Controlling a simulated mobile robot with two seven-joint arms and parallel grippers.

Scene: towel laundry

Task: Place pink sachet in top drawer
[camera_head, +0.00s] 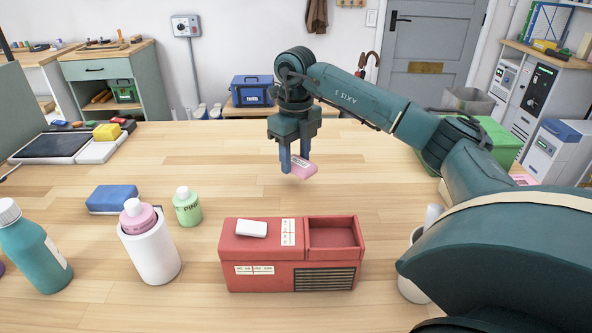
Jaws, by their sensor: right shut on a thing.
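The pink sachet (305,170) is a small pink packet with a pale label. My right gripper (292,165) points down and is shut on it, above the wooden table behind the red box. The sachet is tilted, and the finger in front hides part of it. A grey-green cabinet (135,92) at the back left has a closed drawer (94,70) at its top, above an open shelf. The red box (262,275) stands at the front middle, with an open, empty-looking compartment at its top right. My left gripper is out of view.
A white cup (150,258) holding a pink bottle, a green bottle (187,208), a blue block (112,197) and a teal bottle (32,250) stand on the left. A green box (495,142) is at the right. The middle table (225,155) is clear.

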